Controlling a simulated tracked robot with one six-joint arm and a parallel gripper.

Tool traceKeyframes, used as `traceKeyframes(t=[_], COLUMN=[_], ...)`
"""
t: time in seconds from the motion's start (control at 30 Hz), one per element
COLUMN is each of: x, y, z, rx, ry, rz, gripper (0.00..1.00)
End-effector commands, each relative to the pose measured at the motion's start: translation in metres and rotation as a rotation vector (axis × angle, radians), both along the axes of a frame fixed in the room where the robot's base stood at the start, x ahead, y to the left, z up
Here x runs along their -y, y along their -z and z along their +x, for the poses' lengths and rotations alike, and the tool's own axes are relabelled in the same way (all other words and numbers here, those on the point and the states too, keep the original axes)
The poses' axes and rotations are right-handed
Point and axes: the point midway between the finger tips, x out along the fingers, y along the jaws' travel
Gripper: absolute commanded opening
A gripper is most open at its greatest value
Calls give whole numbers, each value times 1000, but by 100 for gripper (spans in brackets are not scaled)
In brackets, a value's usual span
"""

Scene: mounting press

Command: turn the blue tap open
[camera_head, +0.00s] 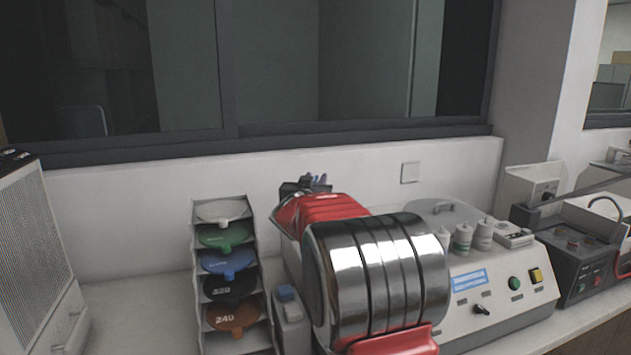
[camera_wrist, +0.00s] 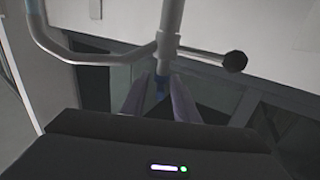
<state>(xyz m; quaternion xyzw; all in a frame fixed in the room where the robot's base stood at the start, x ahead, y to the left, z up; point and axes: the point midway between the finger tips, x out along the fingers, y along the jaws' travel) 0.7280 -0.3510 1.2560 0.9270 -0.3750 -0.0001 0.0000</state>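In the wrist view, a small blue piece (camera_wrist: 161,86), likely the blue tap, shows below a pale vertical pipe (camera_wrist: 170,25). My gripper (camera_wrist: 159,80) has its two pale fingers apart, one on each side of the blue piece, with a gap showing between them. I cannot tell whether either finger touches it. In the head view my gripper (camera_head: 316,181) is small and partly hidden behind my red and chrome arm. The tap cannot be made out there.
A side pipe with a black knob (camera_wrist: 235,61) juts right near the fingers. A control box (camera_head: 500,285) with buttons stands right of my arm. A rack of coloured discs (camera_head: 198,285) stands left. The wall and window are behind.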

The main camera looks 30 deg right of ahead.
Motion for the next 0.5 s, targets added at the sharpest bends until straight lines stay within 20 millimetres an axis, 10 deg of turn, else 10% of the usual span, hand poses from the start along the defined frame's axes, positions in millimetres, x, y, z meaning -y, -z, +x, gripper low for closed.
traceKeyframes(t=[0.5], x=[0], y=[0], z=[0], rx=[0], ry=[0], rz=[0], gripper=[0])
